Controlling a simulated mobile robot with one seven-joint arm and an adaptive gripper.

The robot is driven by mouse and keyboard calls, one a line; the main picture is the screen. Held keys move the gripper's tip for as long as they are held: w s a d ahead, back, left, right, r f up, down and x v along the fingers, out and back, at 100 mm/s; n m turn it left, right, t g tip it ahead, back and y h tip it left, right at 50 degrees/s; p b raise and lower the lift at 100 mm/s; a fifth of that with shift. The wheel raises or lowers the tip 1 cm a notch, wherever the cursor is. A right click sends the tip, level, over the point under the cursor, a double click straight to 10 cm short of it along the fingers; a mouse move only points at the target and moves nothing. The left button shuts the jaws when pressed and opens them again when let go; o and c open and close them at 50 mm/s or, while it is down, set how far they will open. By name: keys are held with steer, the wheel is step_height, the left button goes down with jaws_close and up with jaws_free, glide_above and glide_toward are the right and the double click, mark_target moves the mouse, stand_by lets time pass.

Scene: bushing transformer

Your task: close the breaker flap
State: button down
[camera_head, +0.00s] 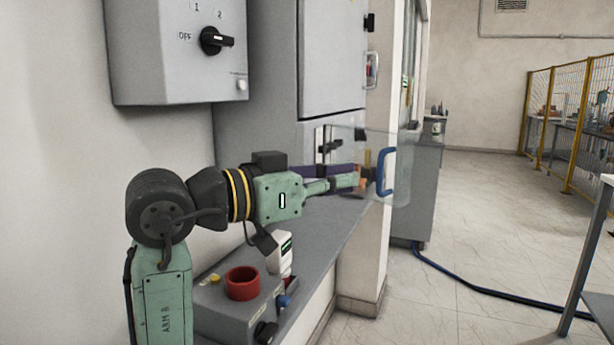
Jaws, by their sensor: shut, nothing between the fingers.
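The breaker flap (405,165) is a clear panel with a blue handle (383,172). It stands open, sticking out to the right from the grey cabinet beside a recess with dark breaker parts (328,145). My gripper (364,181) reaches right from the lower left, with its fingers shut and nothing between them. Its tips overlap the left part of the flap in the picture, just left of the blue handle. I cannot tell whether they touch the flap.
A grey switch box (175,60) with a rotary knob hangs above my arm. Below, a control box with a red button ring (242,283) sits by the ledge (335,225). A grey cabinet (420,195) stands behind the flap. The floor at right is largely clear.

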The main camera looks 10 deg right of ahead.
steer(key=shift+p+x, duration=0.35)
steer(key=shift+x, duration=1.6)
steer(key=shift+d, duration=0.1)
